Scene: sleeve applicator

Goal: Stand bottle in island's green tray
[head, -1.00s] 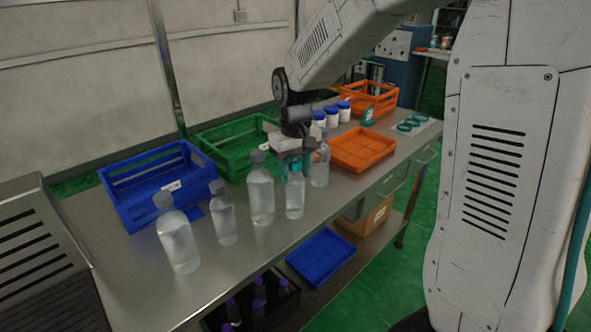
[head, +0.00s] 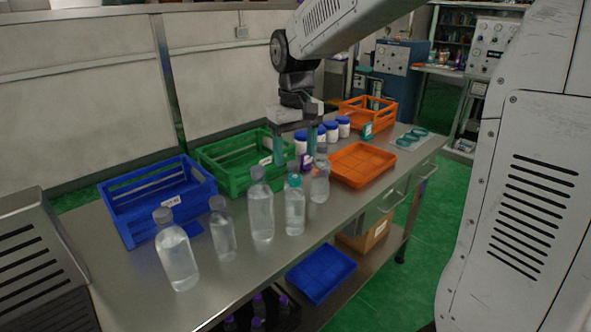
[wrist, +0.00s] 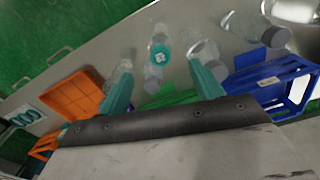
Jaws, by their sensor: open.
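Several clear bottles stand upright in a row on the steel table (head: 130,285). A green slatted crate (head: 222,178) stands at the table's back, left of my gripper. No other green tray is in view.
A blue crate (head: 128,212) stands left of the green one. An orange tray (head: 362,164) and an orange crate (head: 386,113) are to the right. White jars (head: 343,126) stand behind my gripper. A blue tray (head: 321,273) lies on the lower shelf.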

